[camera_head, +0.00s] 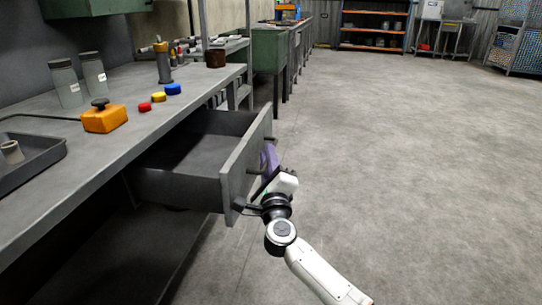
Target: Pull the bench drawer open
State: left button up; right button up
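The grey bench drawer (197,155) is pulled well out from under the worktop, and I see into its bare, empty-looking inside. Its front panel (237,172) faces right, toward the open floor. My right gripper (266,184) is at the outer side of that front panel, with the white and black arm coming up from the bottom right. The fingers are partly hidden and small, so I cannot tell whether they are shut on the handle. A purple piece (269,158) shows right by the gripper. My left gripper is not in view.
The grey worktop (115,160) carries an orange box with a black knob (104,117), glass jars (93,73), red, yellow and blue pieces (158,96), and a dark tray (32,160). Floor to the right is clear. Shelves stand far back.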

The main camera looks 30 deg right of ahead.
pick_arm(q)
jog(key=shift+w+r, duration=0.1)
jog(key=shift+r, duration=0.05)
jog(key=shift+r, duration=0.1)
pick_arm(e)
jog(key=shift+s, duration=0.1)
jog(key=shift+s+a+f, duration=0.1)
jog(key=shift+s+a, duration=0.05)
jog(key=shift+s, duration=0.2)
pick_arm(q)
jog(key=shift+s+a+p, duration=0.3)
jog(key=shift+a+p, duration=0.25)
jog(key=shift+p, duration=0.45)
pick_arm(e)
jog(key=v, duration=0.9)
jog(key=shift+s, duration=0.15)
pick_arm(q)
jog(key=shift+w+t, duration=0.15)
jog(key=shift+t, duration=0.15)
